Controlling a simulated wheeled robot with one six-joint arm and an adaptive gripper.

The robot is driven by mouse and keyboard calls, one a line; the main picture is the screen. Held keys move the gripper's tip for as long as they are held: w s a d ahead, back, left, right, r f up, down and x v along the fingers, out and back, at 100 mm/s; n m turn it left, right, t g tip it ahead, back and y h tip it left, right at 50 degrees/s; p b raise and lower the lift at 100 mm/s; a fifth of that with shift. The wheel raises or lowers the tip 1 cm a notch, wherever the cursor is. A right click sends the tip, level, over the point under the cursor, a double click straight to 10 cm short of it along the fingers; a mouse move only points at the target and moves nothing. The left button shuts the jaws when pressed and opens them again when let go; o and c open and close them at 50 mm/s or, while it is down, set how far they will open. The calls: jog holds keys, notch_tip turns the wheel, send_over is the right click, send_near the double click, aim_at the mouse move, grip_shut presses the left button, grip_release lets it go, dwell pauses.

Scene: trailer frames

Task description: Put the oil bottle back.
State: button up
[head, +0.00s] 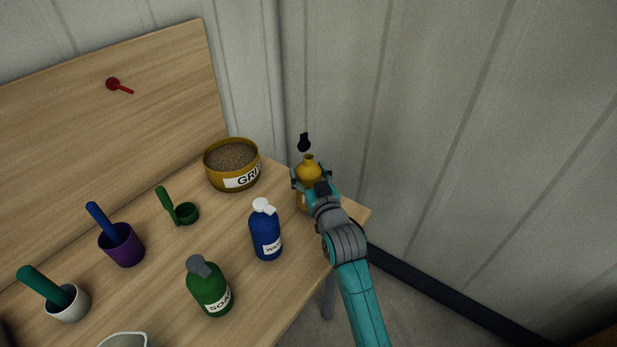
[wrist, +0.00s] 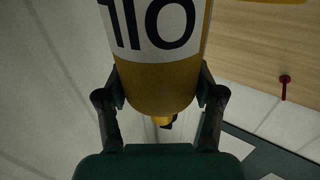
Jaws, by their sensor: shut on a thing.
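The yellow oil bottle (head: 309,168) is upright at the right end of the wooden bench in the head view. My gripper (head: 311,181) is shut around its body from the front right, one finger on each side. In the wrist view the bottle (wrist: 158,75) is upside down in the picture, its black-lettered white label filling the top, between the fingers of my gripper (wrist: 161,90). A black cap piece (head: 304,142) shows just above the neck; I cannot tell whether it is joined. The bottle's base is partly hidden, so I cannot tell whether it touches the bench.
A blue water bottle (head: 265,232) stands left of my gripper, and a green soap bottle (head: 209,290) nearer. A grit bowl (head: 231,159) stands behind. Cups (head: 121,245) are further left. A red peg (head: 113,84) is on the backboard. The wall (head: 450,130) is close on the right.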

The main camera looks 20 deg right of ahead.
jog(key=shift+f, duration=0.8)
jog(key=shift+f, duration=0.15)
jog(key=o, duration=1.5)
jog(key=shift+c, duration=0.2)
jog(key=s, duration=1.2)
